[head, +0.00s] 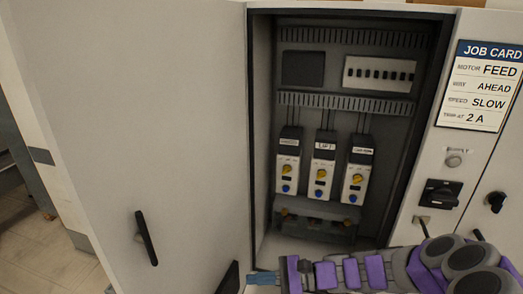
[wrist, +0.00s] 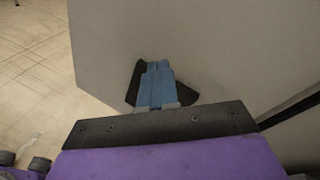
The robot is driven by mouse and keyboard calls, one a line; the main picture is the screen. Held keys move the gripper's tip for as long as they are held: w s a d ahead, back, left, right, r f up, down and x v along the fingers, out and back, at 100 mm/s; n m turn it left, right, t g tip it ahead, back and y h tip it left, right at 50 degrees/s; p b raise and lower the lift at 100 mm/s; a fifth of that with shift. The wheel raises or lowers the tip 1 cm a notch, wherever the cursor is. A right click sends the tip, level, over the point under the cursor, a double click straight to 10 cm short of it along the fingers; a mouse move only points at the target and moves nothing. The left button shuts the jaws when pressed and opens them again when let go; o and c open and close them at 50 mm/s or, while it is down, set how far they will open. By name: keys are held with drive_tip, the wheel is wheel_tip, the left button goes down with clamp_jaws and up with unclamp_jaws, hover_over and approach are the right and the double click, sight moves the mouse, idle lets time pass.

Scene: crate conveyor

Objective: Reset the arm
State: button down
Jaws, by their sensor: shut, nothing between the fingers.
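My arm with purple links reaches in from the lower right in the head view. My gripper (head: 258,278) is at the bottom edge, in front of the lower part of the open cabinet. Its blue fingers are shut and empty. In the wrist view my gripper (wrist: 156,68) points at a pale grey panel, with a dark shape behind the fingertips; I cannot tell whether they touch it. The cabinet door (head: 130,130) stands open on the left, with a black handle (head: 146,238).
Inside the cabinet are three drive units (head: 322,165) with yellow and blue knobs. A job card (head: 482,85) and a black rotary switch (head: 440,194) are on the right panel. A dark piece (head: 228,278) is at the door's lower edge. Tiled floor (head: 40,250) shows at left.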

drive_tip(key=s+r+n+g+h, duration=0.2)
drive_tip(key=s+n+h, duration=0.25)
drive_tip(key=s, duration=0.45)
drive_tip(key=s+r+n+g+h, duration=0.1)
drive_tip(key=s+n+g+h, duration=0.3)
drive_tip(key=s, duration=0.4)
drive_tip(key=s+d+n+t+h, duration=0.1)
drive_tip(key=s+d+h, duration=0.3)
drive_tip(key=d, duration=0.3)
drive_tip(key=s+d+r+n+t+h, duration=0.1)
drive_tip(key=s+d+n+t+h, duration=0.1)
drive_tip(key=s+d+h, duration=0.2)
drive_tip(key=s+d, duration=0.2)
drive_tip(key=d, duration=0.2)
drive_tip(key=shift+t, duration=0.3)
drive_tip(key=c, duration=1.8)
unclamp_jaws()
drive_tip(key=shift+r, duration=0.1)
